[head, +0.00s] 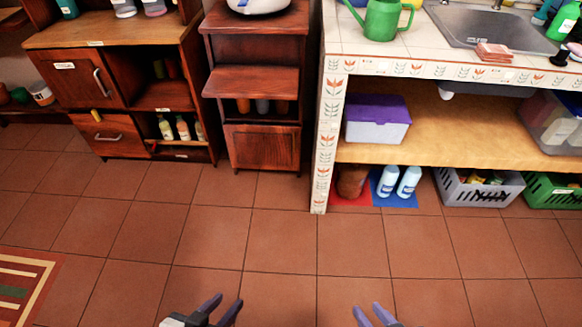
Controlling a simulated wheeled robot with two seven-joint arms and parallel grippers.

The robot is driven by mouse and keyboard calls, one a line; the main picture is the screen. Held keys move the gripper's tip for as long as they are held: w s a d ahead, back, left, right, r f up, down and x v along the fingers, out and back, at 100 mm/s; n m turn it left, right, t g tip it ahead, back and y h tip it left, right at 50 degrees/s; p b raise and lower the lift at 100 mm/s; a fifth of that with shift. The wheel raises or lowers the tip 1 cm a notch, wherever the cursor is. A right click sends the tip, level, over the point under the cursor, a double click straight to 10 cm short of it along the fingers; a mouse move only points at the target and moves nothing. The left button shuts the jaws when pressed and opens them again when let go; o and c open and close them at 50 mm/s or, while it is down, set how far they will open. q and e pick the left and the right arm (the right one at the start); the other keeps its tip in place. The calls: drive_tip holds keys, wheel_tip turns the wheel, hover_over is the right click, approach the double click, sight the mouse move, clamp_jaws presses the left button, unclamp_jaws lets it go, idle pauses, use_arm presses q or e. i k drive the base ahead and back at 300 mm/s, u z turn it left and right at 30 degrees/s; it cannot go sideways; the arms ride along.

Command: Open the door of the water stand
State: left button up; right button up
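The water stand (254,100) is a narrow dark wood cabinet against the back wall, left of the tiled counter. A flat wooden panel (254,81) juts out from its middle, above an open compartment holding a few small items. Below is a square panelled door (262,147), which looks shut; I see no clear handle on it. My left gripper (229,299) and my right gripper (367,307) are at the bottom edge of the head view. Both are open and empty, their fingers spread apart, well in front of the stand and not touching it.
A wooden cabinet (110,38) with drawers and bottles stands left of the stand. The tiled counter (325,150) is to the right, with bottles (388,181) and crates (478,190) under it. A patterned rug (22,285) lies at lower left. The tiled floor ahead is clear.

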sight(272, 147)
drive_tip(key=u, duration=4.1)
drive_tip(key=i, duration=0.1)
drive_tip(key=z, duration=2.6)
drive_tip(key=i, duration=1.1)
drive_tip(key=z, duration=0.25)
drive_tip(key=i, duration=1.05)
drive_tip(key=z, duration=1.35)
drive_tip(key=i, duration=0.25)
drive_tip(key=z, duration=0.05)
